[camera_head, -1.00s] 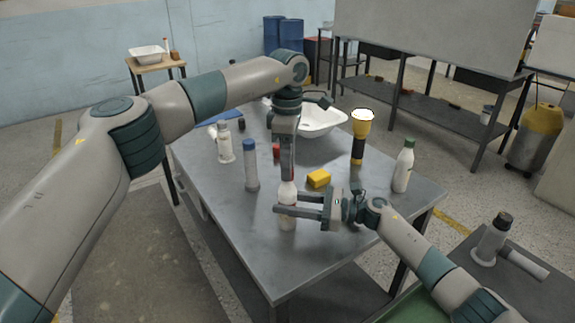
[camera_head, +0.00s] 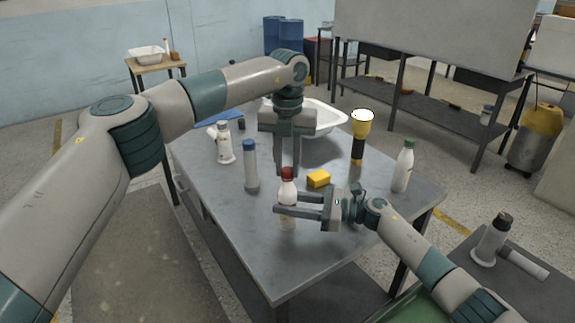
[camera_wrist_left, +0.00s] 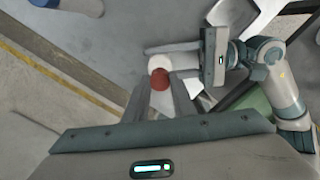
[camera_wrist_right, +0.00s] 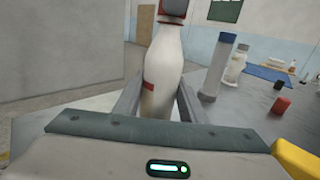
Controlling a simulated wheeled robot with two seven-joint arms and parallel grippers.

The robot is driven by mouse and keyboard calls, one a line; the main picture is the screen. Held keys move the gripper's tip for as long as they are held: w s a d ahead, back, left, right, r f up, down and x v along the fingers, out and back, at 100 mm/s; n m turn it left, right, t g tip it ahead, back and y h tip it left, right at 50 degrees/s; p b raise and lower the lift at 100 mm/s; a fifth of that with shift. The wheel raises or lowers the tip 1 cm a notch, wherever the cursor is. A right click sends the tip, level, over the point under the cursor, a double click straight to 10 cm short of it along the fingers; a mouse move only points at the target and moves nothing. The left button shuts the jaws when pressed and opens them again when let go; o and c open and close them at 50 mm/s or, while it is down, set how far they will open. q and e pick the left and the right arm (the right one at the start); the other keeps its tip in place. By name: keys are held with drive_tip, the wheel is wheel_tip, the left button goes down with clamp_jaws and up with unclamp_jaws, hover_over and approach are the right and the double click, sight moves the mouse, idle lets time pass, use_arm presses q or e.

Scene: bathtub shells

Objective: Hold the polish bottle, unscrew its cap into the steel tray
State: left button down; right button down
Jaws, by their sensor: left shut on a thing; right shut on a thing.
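The polish bottle (camera_head: 288,189) is white with a red mark and stands upright near the front of the grey table. My right gripper (camera_head: 286,204) is shut on its body from the right; the right wrist view shows the bottle (camera_wrist_right: 163,65) between the fingers. The red cap (camera_head: 287,173) is on top of the bottle. My left gripper (camera_head: 288,170) points down from above and is shut on the cap, which also shows between its fingers in the left wrist view (camera_wrist_left: 160,79). I cannot make out the steel tray with certainty.
A yellow block (camera_head: 319,179), a blue-capped bottle (camera_head: 250,168), a flashlight (camera_head: 360,138) and a green-capped bottle (camera_head: 403,168) stand around the grippers. A white basin (camera_head: 325,118) is behind. A small red object (camera_wrist_right: 282,105) is on the table. The table's front is clear.

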use_arm(q)
drive_tip(key=n, duration=0.4)
drive_tip(key=shift+n, duration=0.4)
drive_tip(key=n, duration=0.8)
drive_tip(key=shift+n, duration=0.4)
drive_tip(key=n, duration=0.4)
drive_tip(key=shift+w, duration=0.1)
drive_tip(key=shift+r, duration=0.45)
drive_tip(key=shift+r, duration=0.65)
drive_tip(key=shift+r, duration=0.1)
